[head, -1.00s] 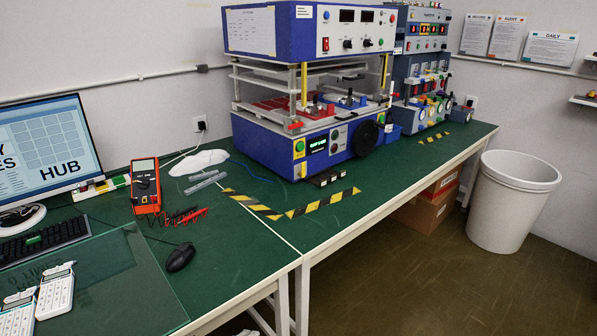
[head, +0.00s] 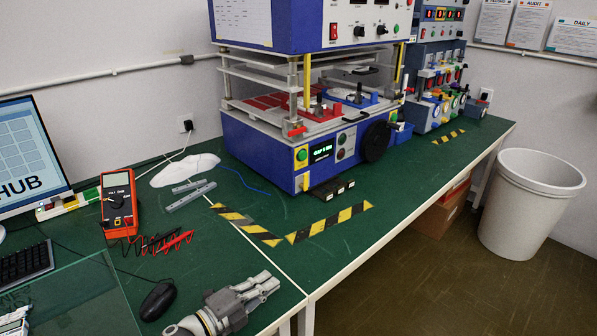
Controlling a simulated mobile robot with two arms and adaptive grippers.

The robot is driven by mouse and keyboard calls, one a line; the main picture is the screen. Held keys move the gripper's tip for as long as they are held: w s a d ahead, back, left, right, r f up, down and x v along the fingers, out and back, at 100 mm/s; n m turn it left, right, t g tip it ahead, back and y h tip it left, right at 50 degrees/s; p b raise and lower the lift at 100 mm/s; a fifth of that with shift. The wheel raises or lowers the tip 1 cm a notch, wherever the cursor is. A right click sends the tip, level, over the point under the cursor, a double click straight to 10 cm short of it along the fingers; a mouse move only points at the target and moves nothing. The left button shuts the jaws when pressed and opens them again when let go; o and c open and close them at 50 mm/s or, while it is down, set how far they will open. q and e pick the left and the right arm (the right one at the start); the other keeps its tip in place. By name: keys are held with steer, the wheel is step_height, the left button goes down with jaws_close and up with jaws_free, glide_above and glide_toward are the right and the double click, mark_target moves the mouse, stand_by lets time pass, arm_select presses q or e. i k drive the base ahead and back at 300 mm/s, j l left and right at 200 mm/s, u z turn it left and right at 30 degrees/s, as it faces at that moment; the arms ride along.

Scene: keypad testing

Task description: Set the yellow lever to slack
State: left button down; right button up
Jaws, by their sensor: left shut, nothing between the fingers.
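My left gripper (head: 266,284) is at the bottom middle of the head view, over the front edge of the green bench. Its fingers are together with nothing held. The grey-blue test panel (head: 425,58) stands at the back right, with several small coloured levers (head: 440,82) on its front. They are too small to tell which one is yellow or how it is set. My left gripper is far from this panel and touches nothing on it. My right gripper is not in view.
A large blue press machine (head: 262,140) stands between my left gripper and the panel. A multimeter (head: 118,203), a mouse (head: 158,301) and a monitor (head: 30,150) are at the left. Striped tape (head: 330,222) marks the bench front. A white bin (head: 532,205) stands on the floor.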

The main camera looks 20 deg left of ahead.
mark_target(303, 185)
steer(key=i+j, duration=0.25)
steer(key=i, duration=0.2)
steer(key=i+j, duration=0.3)
steer(key=i, duration=0.2)
